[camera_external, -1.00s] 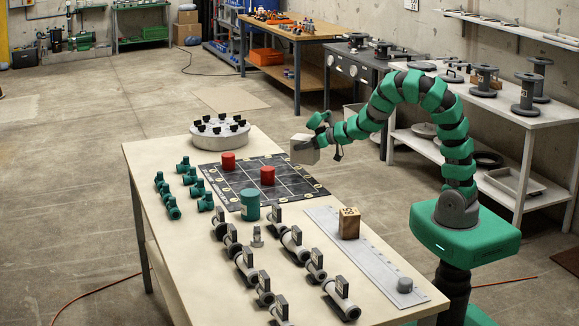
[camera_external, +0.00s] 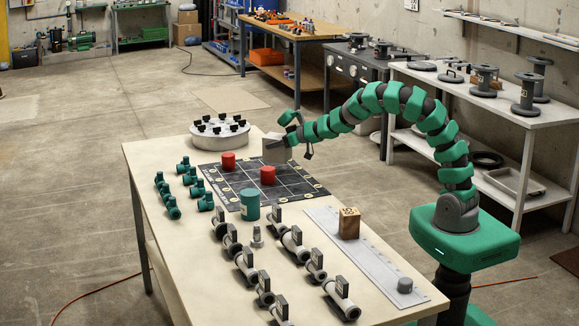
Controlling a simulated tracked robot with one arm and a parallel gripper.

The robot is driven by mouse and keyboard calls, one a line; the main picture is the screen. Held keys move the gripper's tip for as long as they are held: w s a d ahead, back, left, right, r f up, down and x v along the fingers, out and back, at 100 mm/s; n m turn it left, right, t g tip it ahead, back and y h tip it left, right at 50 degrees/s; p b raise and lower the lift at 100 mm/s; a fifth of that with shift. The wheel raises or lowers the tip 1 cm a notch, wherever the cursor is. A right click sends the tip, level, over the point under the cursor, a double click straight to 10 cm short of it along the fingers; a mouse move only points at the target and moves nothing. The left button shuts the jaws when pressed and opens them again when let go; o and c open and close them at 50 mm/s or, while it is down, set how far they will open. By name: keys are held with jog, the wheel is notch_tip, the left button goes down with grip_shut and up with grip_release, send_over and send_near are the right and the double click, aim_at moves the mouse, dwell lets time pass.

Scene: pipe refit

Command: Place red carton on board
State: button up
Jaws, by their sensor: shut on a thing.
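The board (camera_external: 297,188) is a dark gridded mat lying on the pale table. I cannot tell whether the box touches the board. No box of red colour shows; the held box looks pale on its visible faces.
A green cylinder (camera_external: 249,205) stands at the board's front edge. Several green valves (camera_external: 189,176) lie to its left, and grey pipe fittings (camera_external: 245,264) in front. A round grey tray (camera_external: 220,133) is behind. A brown block (camera_external: 349,223) stands on a grey strip (camera_external: 375,262) at right.

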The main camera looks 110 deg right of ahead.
jog(key=shift+w+d+f, duration=0.15)
jog(key=shift+w+d, duration=0.55)
jog(key=shift+d, duration=0.2)
jog(key=shift+w+d, duration=0.5)
jog(key=shift+d, duration=0.05)
jog(key=shift+f+b, duration=1.05)
jog(key=shift+f, duration=0.75)
jog(key=o, duration=1.2)
jog(key=shift+r, duration=0.1)
jog(key=shift+s+a+r, duration=0.3)
jog(key=shift+s+a, duration=0.1)
jog(key=shift+a, duration=0.05)
jog(key=p+v, duration=0.2)
jog(key=v, duration=0.8)
jog(key=shift+s+a, duration=0.2)
jog(key=shift+s, duration=0.05)
